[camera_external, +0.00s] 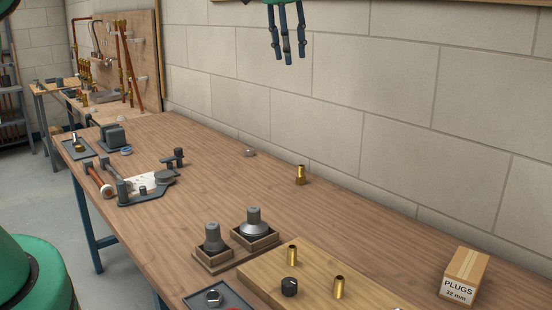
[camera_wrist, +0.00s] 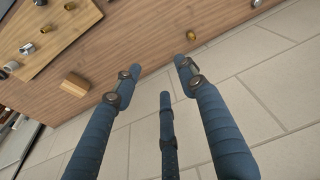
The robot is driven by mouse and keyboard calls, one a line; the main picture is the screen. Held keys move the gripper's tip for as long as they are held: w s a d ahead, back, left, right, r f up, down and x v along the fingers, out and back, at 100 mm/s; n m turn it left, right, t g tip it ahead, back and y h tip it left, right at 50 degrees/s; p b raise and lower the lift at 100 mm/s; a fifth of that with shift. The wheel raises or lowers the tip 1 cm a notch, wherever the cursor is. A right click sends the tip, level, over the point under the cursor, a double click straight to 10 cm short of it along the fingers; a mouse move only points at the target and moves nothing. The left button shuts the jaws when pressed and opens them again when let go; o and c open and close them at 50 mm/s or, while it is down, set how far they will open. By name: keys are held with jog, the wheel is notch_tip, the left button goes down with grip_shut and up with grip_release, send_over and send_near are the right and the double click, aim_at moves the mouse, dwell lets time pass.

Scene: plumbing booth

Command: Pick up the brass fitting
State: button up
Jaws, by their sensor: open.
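A brass fitting (camera_external: 300,175) stands upright on the wooden bench near the block wall. In the wrist view this fitting (camera_wrist: 190,36) shows beyond the tip of the right-hand finger. Two more brass pieces stand on the light wooden board, one farther back (camera_external: 292,255) and one nearer the front (camera_external: 339,288). My gripper (camera_external: 287,58) hangs high in front of the wall, well above the bench and apart from every fitting. Its three blue fingers are spread, with nothing between them in the wrist view (camera_wrist: 160,76).
The board (camera_external: 262,272) also carries a black cap (camera_external: 289,287). A PLUGS box (camera_external: 464,277) stands at the right. Two grey parts in wooden trays (camera_external: 212,258) stand left of the board. A small grey piece (camera_external: 249,152) lies behind the lone fitting. The bench around that fitting is mostly clear.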

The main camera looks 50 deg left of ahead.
jog(key=w+a+f+g+p, duration=0.1)
jog(key=w+a+f, duration=0.2)
jog(key=w+f, duration=0.25)
jog(key=w+a+f+p, duration=0.1)
jog(key=w+a+f, duration=0.2)
jog(key=w+f, duration=0.25)
jog(key=n+g+p, duration=0.1)
jog(key=n+p, duration=0.1)
send_over(301, 166)
notch_tip(301, 166, down, 17)
jog(key=shift+w+a+r, duration=0.1)
jog(key=shift+w+a, duration=0.05)
jog(key=shift+a, duration=0.05)
jog(key=shift+f, duration=4.3)
jog(key=shift+f, duration=0.1)
jog(key=shift+d+f, duration=0.15)
jog(key=shift+f, duration=2.35)
jog(key=shift+c, duration=0.3)
